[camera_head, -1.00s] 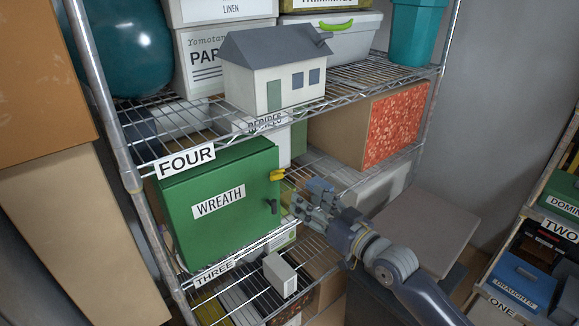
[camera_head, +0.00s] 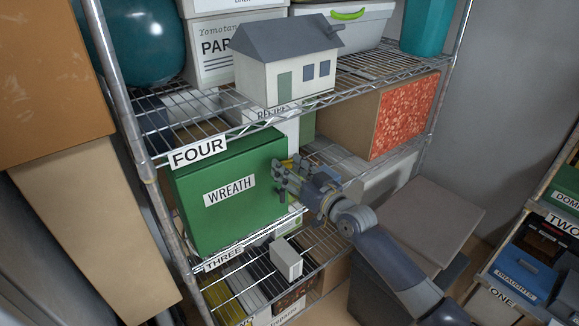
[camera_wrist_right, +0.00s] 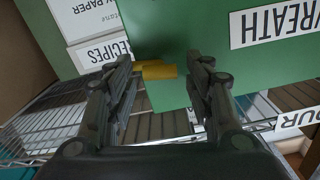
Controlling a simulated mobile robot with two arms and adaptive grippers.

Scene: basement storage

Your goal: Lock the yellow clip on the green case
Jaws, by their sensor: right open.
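The green case (camera_head: 220,220) with a WREATH label stands on the wire shelf below the FOUR sign. The yellow clip (camera_head: 287,161) is at the upper right edge of its front, mostly hidden behind my right gripper (camera_head: 284,178) in the head view. In the right wrist view the yellow clip (camera_wrist_right: 157,70) sticks out past the edge of the green case (camera_wrist_right: 215,45). My right gripper (camera_wrist_right: 165,64) is open, with one finger on each side of the clip. I cannot tell whether a finger touches it. My left gripper is out of view.
A model house (camera_head: 285,75) stands on the shelf above the case. A RECIPES box (camera_wrist_right: 100,50) is beside the case. A small white box (camera_head: 286,260) is on the shelf below. A box with a red speckled side (camera_head: 405,115) is further right.

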